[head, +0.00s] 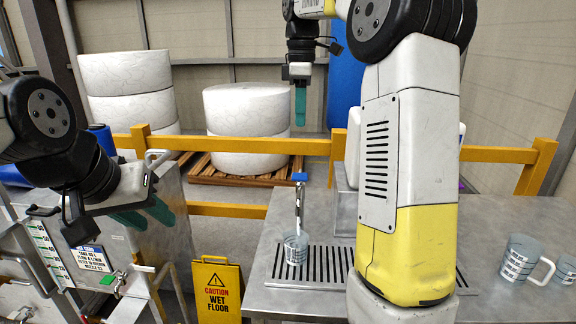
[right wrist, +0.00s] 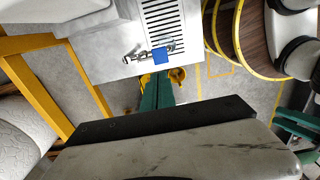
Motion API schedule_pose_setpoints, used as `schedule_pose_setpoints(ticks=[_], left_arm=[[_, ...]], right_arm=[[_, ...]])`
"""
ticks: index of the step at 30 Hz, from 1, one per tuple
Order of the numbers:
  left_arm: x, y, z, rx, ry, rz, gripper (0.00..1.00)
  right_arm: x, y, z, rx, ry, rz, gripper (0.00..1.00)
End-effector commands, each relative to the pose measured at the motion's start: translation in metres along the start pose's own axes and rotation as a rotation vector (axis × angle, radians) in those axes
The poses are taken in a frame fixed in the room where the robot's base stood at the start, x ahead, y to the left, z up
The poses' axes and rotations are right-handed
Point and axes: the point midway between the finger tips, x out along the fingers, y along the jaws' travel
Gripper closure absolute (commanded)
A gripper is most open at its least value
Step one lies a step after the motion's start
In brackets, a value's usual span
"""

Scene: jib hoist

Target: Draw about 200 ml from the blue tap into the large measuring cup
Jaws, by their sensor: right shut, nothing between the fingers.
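The blue tap (head: 300,177) stands at the back of the steel counter, its metal spout above the drip grate. A clear marked measuring cup (head: 295,248) stands on the grate under the spout; its fill cannot be told. A bigger-looking measuring cup with a white handle (head: 521,260) stands at the counter's right. My right gripper (head: 300,106) is shut and empty, pointing down above and behind the tap. In the right wrist view its green fingers (right wrist: 157,92) show near the blue tap handle (right wrist: 168,54). My left gripper (head: 144,215) is open and empty at the left, away from the counter.
Another cup (head: 567,270) is cut off at the right edge. My right arm hides part of the drip grate (head: 322,263). A wet floor sign (head: 216,289) stands left of the counter. A yellow rail (head: 240,145) runs behind.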

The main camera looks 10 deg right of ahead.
Motion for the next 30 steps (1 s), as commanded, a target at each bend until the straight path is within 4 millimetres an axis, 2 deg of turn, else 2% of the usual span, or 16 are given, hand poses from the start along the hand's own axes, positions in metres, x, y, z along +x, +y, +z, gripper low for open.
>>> schedule_pose_setpoints(ticks=[5, 15, 21, 25, 30], left_arm=[[0.000, 0.000, 0.000, 0.000, 0.000, 0.000, 0.64], [0.000, 0.000, 0.000, 0.000, 0.000, 0.000, 0.64], [0.000, 0.000, 0.000, 0.000, 0.000, 0.000, 0.64], [0.000, 0.000, 0.000, 0.000, 0.000, 0.000, 0.64], [0.000, 0.000, 0.000, 0.000, 0.000, 0.000, 0.64]], right_arm=[[0.017, -0.001, 0.000, 0.000, -0.001, -0.003, 1.00], [0.088, -0.001, 0.001, 0.001, -0.002, -0.004, 1.00], [0.121, -0.001, 0.000, 0.001, -0.001, -0.002, 1.00], [0.134, -0.001, 0.000, 0.001, 0.000, -0.001, 1.00], [0.139, 0.000, 0.000, 0.002, 0.000, 0.001, 1.00]])
